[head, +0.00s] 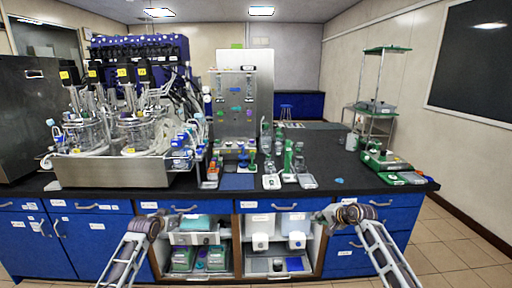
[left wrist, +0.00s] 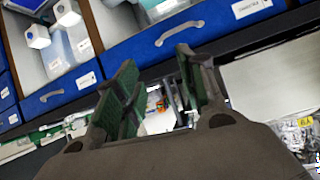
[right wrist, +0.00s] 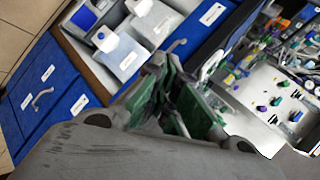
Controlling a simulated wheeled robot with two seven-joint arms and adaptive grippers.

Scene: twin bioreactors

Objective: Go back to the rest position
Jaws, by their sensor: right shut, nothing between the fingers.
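Both my arms reach forward in front of the bench, below the level of its top. My left gripper (head: 163,214) is before the blue drawer fronts at the left of the head view. In the left wrist view its two green-padded fingers (left wrist: 158,65) stand apart with nothing between them, so it is open. My right gripper (head: 322,215) is before the drawers at the right of centre. In the right wrist view its fingers (right wrist: 166,75) are shut and hold nothing. Neither gripper visibly touches anything.
The black bench top (head: 340,165) has blue drawers below and open shelves with white containers (head: 297,240). A steel tray (head: 110,172) with glass vessels stands at left. A panel unit (head: 236,105), bottles (head: 288,155) and a green-white balance (head: 385,160) stand further right. Floor is free at right.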

